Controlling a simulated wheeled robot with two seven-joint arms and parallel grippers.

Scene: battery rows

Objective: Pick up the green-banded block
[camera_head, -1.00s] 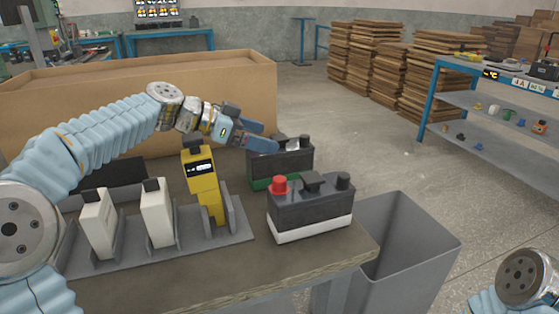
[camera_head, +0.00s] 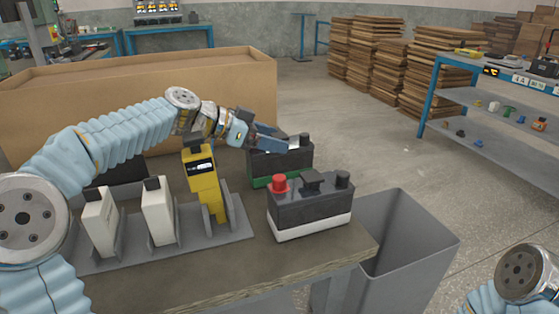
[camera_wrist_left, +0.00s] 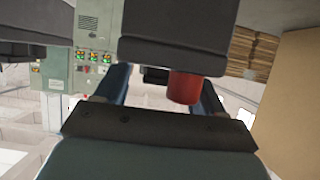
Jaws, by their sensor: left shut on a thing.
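The green-banded block (camera_head: 266,172) is dark, with a green band along its base, and stands upright on the table behind the white-banded block. My left gripper (camera_head: 285,144) is over its top and shut on it; the fingers hide part of the top. In the left wrist view, the blue fingers (camera_wrist_left: 162,90) reach ahead on both sides of a red knob (camera_wrist_left: 184,88) below a dark body, whose band does not show. My right gripper is out of view; only part of my right arm shows at lower right.
A white-banded block (camera_head: 312,212) with a red knob stands close in front. A yellow tester (camera_head: 203,182) and two white units (camera_head: 157,212) stand in a grey rack to the left. A grey bin (camera_head: 415,250) is at the table's right, a large cardboard box (camera_head: 150,95) behind.

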